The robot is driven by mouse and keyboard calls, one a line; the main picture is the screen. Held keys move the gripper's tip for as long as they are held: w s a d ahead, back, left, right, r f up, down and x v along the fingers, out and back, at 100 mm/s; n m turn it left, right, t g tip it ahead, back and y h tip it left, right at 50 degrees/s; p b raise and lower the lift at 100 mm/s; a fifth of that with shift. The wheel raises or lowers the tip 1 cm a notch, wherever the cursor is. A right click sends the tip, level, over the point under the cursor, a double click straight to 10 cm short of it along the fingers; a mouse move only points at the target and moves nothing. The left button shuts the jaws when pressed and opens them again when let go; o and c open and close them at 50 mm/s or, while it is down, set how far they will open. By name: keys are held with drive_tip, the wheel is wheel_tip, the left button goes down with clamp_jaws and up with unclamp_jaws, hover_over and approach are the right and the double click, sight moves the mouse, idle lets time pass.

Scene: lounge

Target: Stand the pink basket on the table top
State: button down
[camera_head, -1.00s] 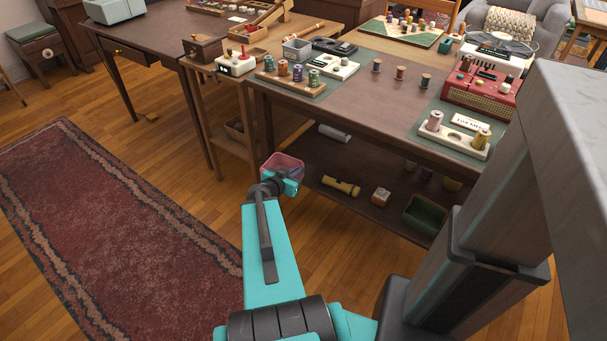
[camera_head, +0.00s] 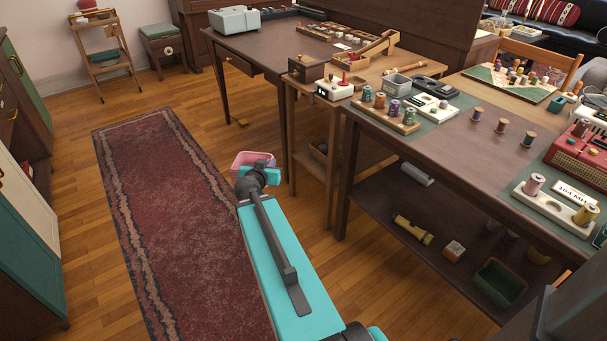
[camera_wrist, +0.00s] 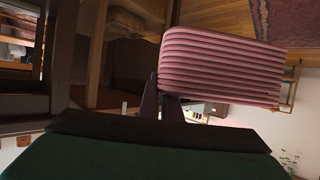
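The pink basket (camera_head: 252,159) is held in the air at the end of my arm, over the floor between the rug and the tables.
Green mats with a spool rack (camera_head: 388,115), a grey tub (camera_head: 397,83) and a red radio (camera_head: 582,150) crowd parts of the table top. A narrow side table (camera_head: 312,100) stands left, and a rug (camera_head: 180,210) lies on the floor.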

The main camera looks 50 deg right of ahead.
drive_tip(key=w+a+r+n+t+y, duration=0.3)
drive_tip(key=w+a+r, duration=0.4)
drive_tip(key=a, duration=0.4)
drive_tip(key=w+a+r+n+t+y, duration=0.2)
drive_tip(key=w+a+r+n, duration=0.15)
drive_tip(key=w+a, duration=0.6)
drive_tip(key=w+a+r+n+y, duration=0.1)
drive_tip(key=a+r, duration=0.3)
drive_tip(key=a, duration=0.4)
drive_tip(key=w+a+r+n+t+y, duration=0.1)
drive_tip(key=a+r+n+y, duration=0.1)
drive_tip(key=a, duration=0.6)
drive_tip(key=w+a+r+n+y, duration=0.1)
drive_tip(key=a+r+n+y, duration=0.1)
drive_tip(key=a+r, duration=0.4)
drive_tip(key=a+y, duration=0.1)
drive_tip(key=a, duration=0.1)
drive_tip(key=shift+w+a+r+t+y, duration=0.25)
drive_tip(key=shift+a+r+t+y, duration=0.05)
drive_tip(key=shift+a+r+t, duration=0.1)
drive_tip(key=shift+d+n, duration=0.2)
drive_tip(key=shift+n, duration=0.05)
